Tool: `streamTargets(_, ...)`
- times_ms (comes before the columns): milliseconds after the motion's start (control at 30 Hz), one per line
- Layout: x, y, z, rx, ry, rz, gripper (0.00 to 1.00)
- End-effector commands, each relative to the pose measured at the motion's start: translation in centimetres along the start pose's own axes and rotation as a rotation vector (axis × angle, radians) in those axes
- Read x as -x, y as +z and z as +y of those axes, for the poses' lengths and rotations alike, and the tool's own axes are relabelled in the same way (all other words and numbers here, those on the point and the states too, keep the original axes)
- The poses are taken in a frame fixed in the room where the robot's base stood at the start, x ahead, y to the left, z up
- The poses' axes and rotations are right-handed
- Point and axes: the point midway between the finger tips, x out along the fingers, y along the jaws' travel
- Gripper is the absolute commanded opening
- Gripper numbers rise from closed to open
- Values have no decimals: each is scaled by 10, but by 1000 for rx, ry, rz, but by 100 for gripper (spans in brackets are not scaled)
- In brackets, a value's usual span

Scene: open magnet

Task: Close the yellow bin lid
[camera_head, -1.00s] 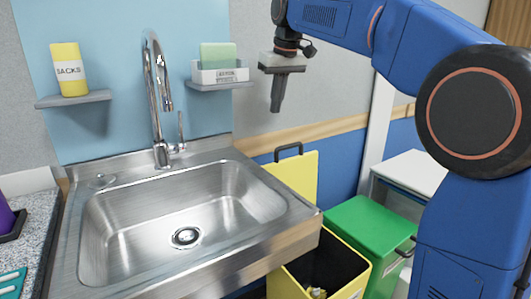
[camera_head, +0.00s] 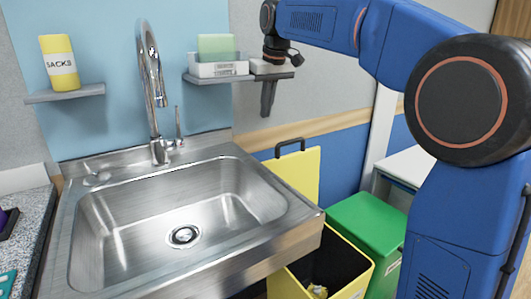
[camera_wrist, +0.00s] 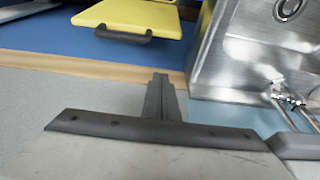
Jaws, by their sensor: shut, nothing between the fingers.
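The yellow bin (camera_head: 352,280) stands on the floor to the right of the sink, with some rubbish inside. Its yellow lid (camera_head: 300,172) is open and stands upright behind the bin, with a dark handle (camera_head: 290,146) on its top edge. The lid (camera_wrist: 128,20) and its handle (camera_wrist: 122,35) also show at the top of the wrist view. My gripper (camera_head: 266,112) is shut and empty, pointing down. It is above the lid, near the wall, and apart from it. The fingers also show in the wrist view (camera_wrist: 160,80).
A steel sink (camera_head: 90,270) with a tall tap (camera_head: 150,75) stands left of the bin. A green bin (camera_head: 362,222) with its lid shut stands to the right. A wall shelf (camera_head: 210,79) with a sponge holder is close to my gripper.

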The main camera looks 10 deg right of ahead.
Motion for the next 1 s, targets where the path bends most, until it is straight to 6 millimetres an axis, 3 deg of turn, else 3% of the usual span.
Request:
streamTargets(867, -157, 1, 0, 0, 0, -3, 0)
streamTargets(1000, -151, 16, 0, -1, 0, 2, 0)
